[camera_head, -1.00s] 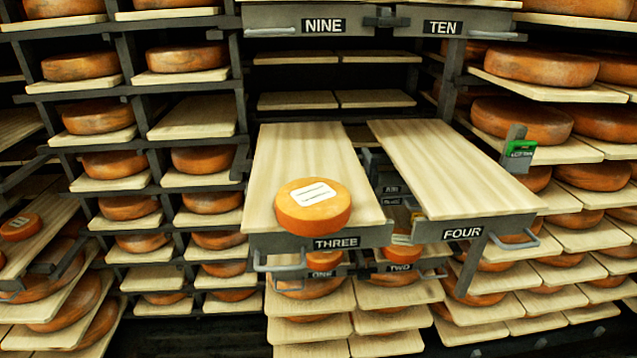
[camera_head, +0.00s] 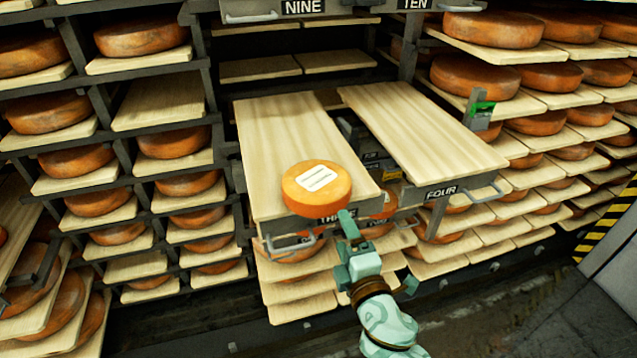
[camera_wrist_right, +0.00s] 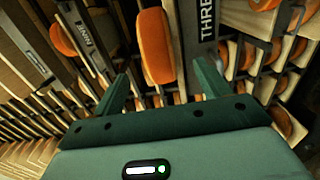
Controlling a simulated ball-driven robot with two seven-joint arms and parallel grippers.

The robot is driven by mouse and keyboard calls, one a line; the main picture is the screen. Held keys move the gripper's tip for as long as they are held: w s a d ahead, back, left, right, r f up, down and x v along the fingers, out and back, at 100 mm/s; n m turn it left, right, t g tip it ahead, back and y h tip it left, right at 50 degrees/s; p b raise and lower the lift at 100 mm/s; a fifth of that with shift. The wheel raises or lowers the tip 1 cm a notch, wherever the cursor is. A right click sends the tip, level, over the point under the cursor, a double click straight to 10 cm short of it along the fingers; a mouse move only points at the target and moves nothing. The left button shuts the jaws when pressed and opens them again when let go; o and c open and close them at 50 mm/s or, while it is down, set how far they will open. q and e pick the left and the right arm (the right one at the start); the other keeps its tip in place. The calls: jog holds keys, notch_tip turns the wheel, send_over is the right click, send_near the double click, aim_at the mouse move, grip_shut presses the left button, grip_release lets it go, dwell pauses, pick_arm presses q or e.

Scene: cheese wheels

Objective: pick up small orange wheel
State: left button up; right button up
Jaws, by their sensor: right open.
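The small orange wheel (camera_head: 316,188), with a white label on top, lies flat on the front end of the pulled-out wooden board marked THREE (camera_head: 275,130). My right gripper (camera_head: 347,222) is at the front edge of that board, just right of and in front of the wheel, partly covering the THREE sign. In the right wrist view the fingers (camera_wrist_right: 160,72) are spread wide and empty. The wheel's orange side (camera_wrist_right: 155,46) shows beyond the fingertips, between them. A gap to the wheel is hard to judge. My left gripper is not in view.
The board marked FOUR (camera_head: 425,135) is also pulled out at the right and is bare. Handles (camera_head: 290,244) stick out below the boards. Racks of large orange wheels (camera_head: 75,160) stand on both sides. Open floor (camera_head: 500,310) lies at the lower right.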

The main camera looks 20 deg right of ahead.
aim_at(328, 210)
jog(key=w, duration=0.4)
jog(key=shift+w+a, duration=0.35)
jog(key=w, duration=0.1)
jog(key=w+p, duration=0.1)
jog(key=w, duration=0.3)
jog(key=shift+w+a+r, duration=0.2)
jog(key=shift+a+r, duration=0.05)
jog(key=shift+a, duration=0.15)
jog(key=shift+s, duration=0.1)
jog(key=c, duration=1.3)
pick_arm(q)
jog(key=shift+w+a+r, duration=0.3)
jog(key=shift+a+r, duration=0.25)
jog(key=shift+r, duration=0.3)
pick_arm(e)
jog(key=shift+r, duration=0.15)
grip_shut()
